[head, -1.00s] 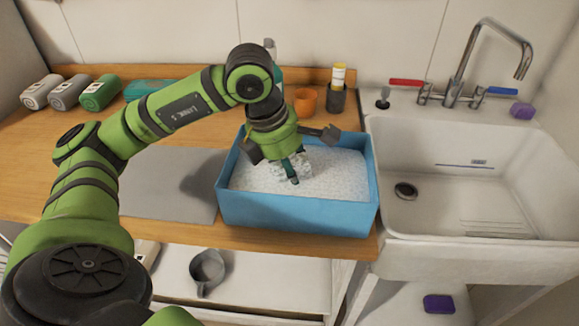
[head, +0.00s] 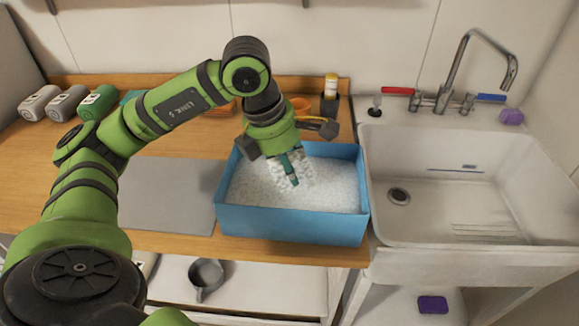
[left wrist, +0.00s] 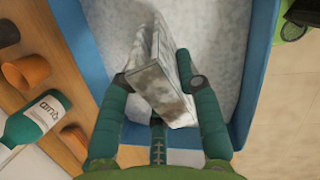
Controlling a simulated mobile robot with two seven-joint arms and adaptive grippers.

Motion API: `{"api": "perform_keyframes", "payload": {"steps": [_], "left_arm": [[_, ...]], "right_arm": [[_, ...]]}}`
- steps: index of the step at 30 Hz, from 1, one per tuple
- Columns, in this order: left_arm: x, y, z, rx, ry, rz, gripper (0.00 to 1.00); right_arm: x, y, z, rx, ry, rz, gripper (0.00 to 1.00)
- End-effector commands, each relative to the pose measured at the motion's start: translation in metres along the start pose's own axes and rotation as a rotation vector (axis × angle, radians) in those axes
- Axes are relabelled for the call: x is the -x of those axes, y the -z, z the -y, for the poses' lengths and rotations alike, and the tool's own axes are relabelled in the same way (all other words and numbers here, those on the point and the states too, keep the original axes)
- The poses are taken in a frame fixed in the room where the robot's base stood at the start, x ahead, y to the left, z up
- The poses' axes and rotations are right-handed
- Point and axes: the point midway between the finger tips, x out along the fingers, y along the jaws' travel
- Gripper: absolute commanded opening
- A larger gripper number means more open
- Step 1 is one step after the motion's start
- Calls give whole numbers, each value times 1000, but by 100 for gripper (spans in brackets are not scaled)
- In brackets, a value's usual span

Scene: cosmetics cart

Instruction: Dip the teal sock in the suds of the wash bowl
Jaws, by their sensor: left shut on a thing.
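The wash bowl is a blue rectangular tub (head: 290,225) filled with white suds (head: 335,190). My left gripper (head: 291,172) points down over the tub in the head view. The foamy bundle also shows around the fingertips in the head view (head: 282,173). I cannot tell whether its lower end touches the suds. My right gripper is out of view.
A grey mat (head: 165,195) lies left of the tub. Behind it stand an orange cup (head: 300,103) and a capped bottle (head: 330,87) in a dark holder. A white sink (head: 460,205) is to the right. A teal bottle (left wrist: 35,122) shows in the left wrist view.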

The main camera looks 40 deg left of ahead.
Motion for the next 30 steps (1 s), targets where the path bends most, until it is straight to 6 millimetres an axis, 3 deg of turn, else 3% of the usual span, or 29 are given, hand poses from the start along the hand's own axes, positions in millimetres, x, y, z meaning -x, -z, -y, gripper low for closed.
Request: {"api": "perform_keyframes", "payload": {"steps": [30], "left_arm": [[79,-24,-7,1,-2,2,7]], "right_arm": [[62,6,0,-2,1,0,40]]}}
